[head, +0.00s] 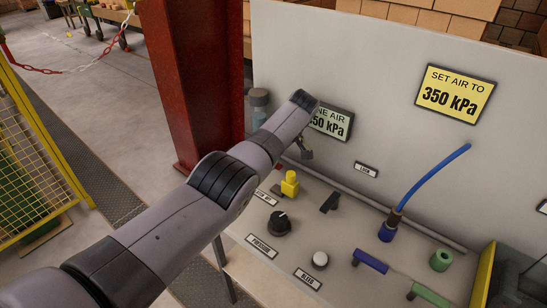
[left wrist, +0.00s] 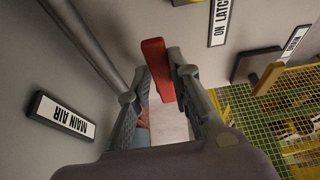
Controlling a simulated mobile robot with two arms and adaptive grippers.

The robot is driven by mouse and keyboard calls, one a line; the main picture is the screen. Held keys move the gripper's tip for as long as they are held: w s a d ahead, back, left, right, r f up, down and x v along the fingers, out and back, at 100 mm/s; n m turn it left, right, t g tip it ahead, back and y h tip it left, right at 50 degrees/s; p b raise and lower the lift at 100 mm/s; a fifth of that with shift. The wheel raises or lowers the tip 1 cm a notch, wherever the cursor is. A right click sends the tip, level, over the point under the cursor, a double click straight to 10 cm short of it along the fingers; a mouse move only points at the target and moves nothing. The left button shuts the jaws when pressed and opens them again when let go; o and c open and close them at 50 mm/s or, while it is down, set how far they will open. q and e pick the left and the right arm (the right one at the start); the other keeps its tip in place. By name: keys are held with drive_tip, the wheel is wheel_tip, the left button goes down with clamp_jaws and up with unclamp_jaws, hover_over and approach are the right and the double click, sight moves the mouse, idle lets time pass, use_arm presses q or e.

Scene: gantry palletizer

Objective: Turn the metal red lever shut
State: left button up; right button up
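The red lever (left wrist: 157,66) shows in the left wrist view, standing between the fingertips of my left gripper (left wrist: 163,80). Both fingertips lie close along its sides. I cannot tell whether they press on it or stand just clear. Lower between the fingers there is a pale gap. A MAIN AIR label (left wrist: 62,117) is on the grey surface at the left. In the head view my left arm reaches across to the panel (head: 375,60), and I cannot make out the lever there. My right gripper is in neither view.
The panel's bench carries a yellow knob (head: 290,184), a black dial (head: 279,223), a white button (head: 320,259) and a blue hose (head: 430,177). A red column (head: 205,80) stands left of it. An ON LATCH label (left wrist: 220,20) and a tan handle (left wrist: 268,79) are near the gripper.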

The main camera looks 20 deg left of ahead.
use_arm(q)
drive_tip(key=o, duration=0.4)
drive_tip(key=shift+r, duration=0.1)
drive_tip(key=shift+d+r, duration=0.1)
drive_tip(key=shift+r, duration=0.1)
drive_tip(key=v, duration=1.1)
drive_tip(key=shift+s+d+r, duration=0.1)
drive_tip(key=shift+d+r, duration=0.05)
drive_tip(key=shift+r, duration=0.05)
drive_tip(key=shift+f, duration=0.1)
